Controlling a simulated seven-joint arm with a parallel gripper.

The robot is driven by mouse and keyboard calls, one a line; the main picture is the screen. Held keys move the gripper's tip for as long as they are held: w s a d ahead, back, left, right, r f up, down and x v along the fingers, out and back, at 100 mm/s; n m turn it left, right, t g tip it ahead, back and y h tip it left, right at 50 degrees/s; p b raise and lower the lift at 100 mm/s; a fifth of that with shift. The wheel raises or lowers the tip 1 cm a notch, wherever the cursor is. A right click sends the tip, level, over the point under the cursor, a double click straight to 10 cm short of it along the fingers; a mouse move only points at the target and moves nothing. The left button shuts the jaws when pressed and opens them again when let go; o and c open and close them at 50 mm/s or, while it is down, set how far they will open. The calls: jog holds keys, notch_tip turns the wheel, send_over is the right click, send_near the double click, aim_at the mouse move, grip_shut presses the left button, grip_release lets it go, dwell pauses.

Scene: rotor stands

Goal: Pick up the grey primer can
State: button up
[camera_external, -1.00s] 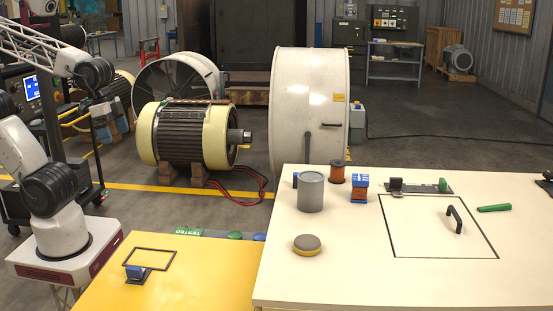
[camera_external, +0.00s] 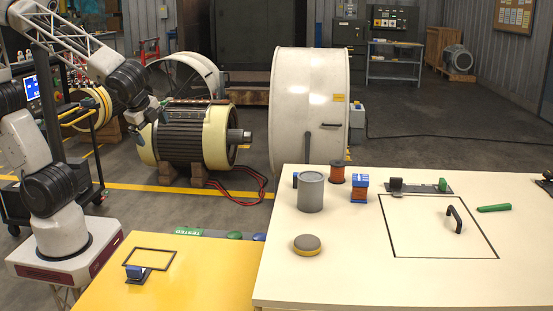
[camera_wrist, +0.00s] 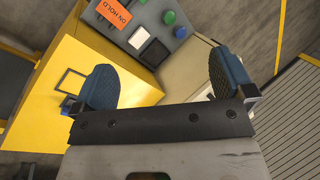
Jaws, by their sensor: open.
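The grey primer can (camera_external: 311,192) stands upright on the cream table (camera_external: 330,285), near its back left part, in the external view. My gripper (camera_external: 145,119) is in the air at the left, in front of the large motor in the picture and well away from the can. In the wrist view my gripper (camera_wrist: 164,82) has its two blue pads wide apart with nothing between them. The can does not show in the wrist view.
Close to the can are an orange spool (camera_external: 337,172), a blue-and-orange block (camera_external: 359,188) and a round grey-yellow puck (camera_external: 307,244). A black handle (camera_external: 454,219) stands inside a marked square. A lower yellow table (camera_external: 190,285) adjoins at left.

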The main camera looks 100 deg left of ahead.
jog(key=w+a+m+t+y, duration=0.15)
jog(key=w+m+y, duration=0.3)
jog(key=w, duration=0.75)
jog(key=m+t+y, duration=0.3)
jog(key=m+t, duration=0.4)
jog(key=m, duration=0.6)
send_over(299, 188)
jog(key=s+a, duration=0.5)
jog(key=s, duration=0.6)
notch_tip(299, 188, down, 7)
jog(key=w+d+f+m+t, duration=0.1)
jog(key=w+d+m, duration=0.1)
jog(key=w+d+f+m+t+h, duration=0.1)
jog(key=w+d+f+m+t, duration=0.1)
jog(key=w+d, duration=0.1)
jog(key=w+d+f+m+t+h, duration=0.1)
jog(key=w+d+m+t, duration=0.1)
jog(key=shift+w+d+f, duration=0.15)
jog(key=shift+w+f, duration=0.15)
jog(key=shift+f, duration=0.05)
jog(key=shift+x, duration=1.3)
jog(key=shift+x, duration=2.6)
